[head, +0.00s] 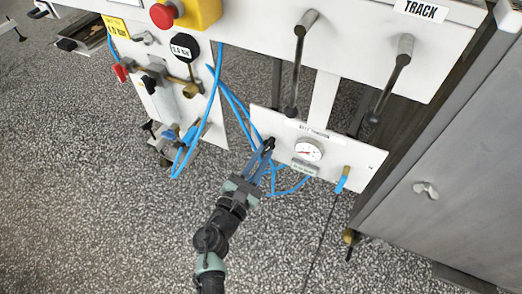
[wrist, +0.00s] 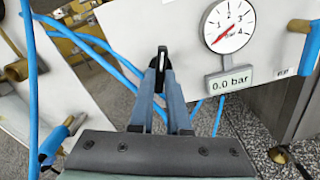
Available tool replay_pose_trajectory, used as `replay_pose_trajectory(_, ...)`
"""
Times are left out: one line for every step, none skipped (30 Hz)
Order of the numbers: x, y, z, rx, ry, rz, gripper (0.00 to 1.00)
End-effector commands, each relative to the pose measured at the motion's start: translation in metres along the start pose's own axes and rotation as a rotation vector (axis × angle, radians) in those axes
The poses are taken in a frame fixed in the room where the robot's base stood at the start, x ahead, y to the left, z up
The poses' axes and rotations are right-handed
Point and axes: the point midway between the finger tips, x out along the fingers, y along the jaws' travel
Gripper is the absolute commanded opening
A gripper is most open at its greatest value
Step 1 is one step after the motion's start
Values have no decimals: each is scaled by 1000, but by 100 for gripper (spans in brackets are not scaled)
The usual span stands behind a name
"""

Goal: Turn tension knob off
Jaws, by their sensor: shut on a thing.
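The tension knob (head: 269,143) is a small black handle at the left of a white panel (head: 358,161) labelled belt tension. My gripper (head: 263,154) reaches it from below, with its blue-grey fingers closed around it. In the wrist view the dark knob (wrist: 162,58) stands upright between the fingertips of my gripper (wrist: 161,78), which hide part of it. The round gauge (head: 308,149) sits to the right of the knob. In the wrist view the gauge (wrist: 229,26) has its red needle at the low end, and the display (wrist: 229,80) reads 0.0 bar.
Blue hoses (head: 229,95) hang close to my gripper on the left. A brass fitting with a blue hose (head: 343,178) is on the panel's right. Black-ended rods (head: 298,65) hang above the panel. A grey cabinet (head: 440,150) stands at right. The speckled floor below is mostly clear.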

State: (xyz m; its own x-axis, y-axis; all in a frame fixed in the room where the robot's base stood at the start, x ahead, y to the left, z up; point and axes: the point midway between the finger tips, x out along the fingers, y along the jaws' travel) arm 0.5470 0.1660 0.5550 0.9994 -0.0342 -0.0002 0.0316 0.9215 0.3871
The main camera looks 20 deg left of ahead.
Motion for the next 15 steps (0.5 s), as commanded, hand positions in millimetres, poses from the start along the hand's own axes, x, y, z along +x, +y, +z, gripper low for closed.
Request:
replay_pose_trajectory(-1,0,1,-46,4,-1,0)
replay_pose_trajectory(-1,0,1,-72,4,-2,0)
replay_pose_trajectory(-1,0,1,-105,4,-2,0)
replay_pose_trajectory(-2,-1,0,-131,4,-1,0)
replay_pose_trajectory(-1,-1,0,-153,4,-1,0)
replay_pose_trajectory(-2,-1,0,-183,4,-1,0)
replay_pose_trajectory(-2,-1,0,-204,4,-1,0)
replay_pose_trajectory(-2,-1,0,-226,4,-1,0)
replay_pose_trajectory(-2,-2,0,-250,4,-1,0)
replay_pose_trajectory(-2,-2,0,-268,4,-1,0)
replay_pose_trajectory(-1,-2,0,-285,4,-1,0)
replay_pose_trajectory(-2,-2,0,-306,4,-1,0)
replay_pose_trajectory(-2,-2,0,-321,4,0,0)
replay_pose_trajectory(-1,-2,0,-334,4,0,0)
replay_pose_trajectory(-1,-2,0,-349,4,0,0)
